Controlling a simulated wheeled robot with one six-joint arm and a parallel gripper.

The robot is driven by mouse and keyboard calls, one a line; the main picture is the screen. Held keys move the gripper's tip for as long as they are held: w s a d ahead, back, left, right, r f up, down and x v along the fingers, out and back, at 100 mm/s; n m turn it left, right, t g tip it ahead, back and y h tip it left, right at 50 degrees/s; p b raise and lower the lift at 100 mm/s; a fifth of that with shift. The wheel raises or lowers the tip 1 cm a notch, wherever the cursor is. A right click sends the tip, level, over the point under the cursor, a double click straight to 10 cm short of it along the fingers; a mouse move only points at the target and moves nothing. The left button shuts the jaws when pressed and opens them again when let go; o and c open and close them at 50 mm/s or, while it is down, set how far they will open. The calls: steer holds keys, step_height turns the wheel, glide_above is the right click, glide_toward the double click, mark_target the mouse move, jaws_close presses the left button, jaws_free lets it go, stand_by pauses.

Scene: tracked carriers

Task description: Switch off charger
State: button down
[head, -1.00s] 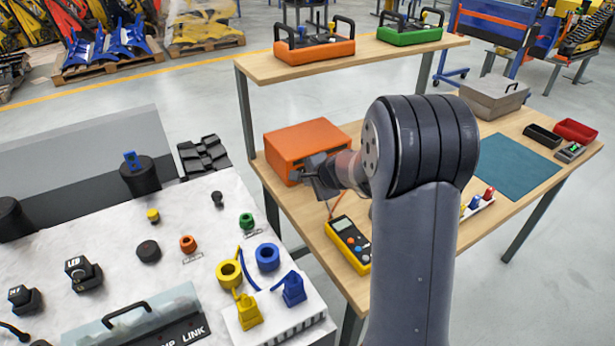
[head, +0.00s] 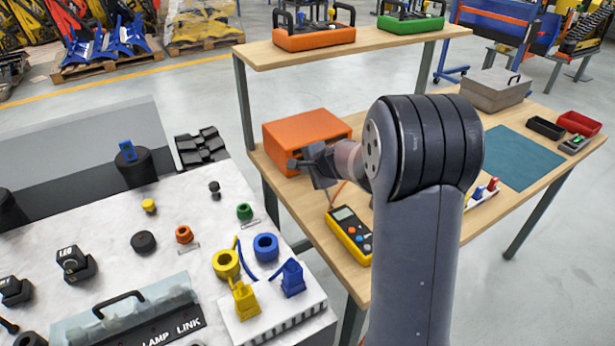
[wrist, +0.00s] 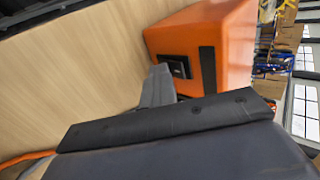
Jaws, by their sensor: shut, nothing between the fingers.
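In the wrist view the orange box (wrist: 215,35) shows a black switch panel (wrist: 174,66) and a dark vertical strip (wrist: 207,68). My gripper (head: 294,165) is shut and empty, close in front of the box's front face. In the wrist view its fingertips (wrist: 160,72) sit just beside the black panel and overlap its edge. I cannot tell whether they touch it. The switch's position is too small to read.
A yellow multimeter (head: 350,236) lies on the bench near my arm. A shelf (head: 370,48) above carries orange and green handled cases. A white-topped machine (head: 90,235) with knobs and plugs stands at left. A teal mat (head: 518,157) lies at right.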

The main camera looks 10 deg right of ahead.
steer(key=shift+w+f+t+b, duration=0.15)
steer(key=shift+t+b, duration=0.25)
steer(key=shift+b, duration=1.95)
steer(key=shift+a, duration=0.1)
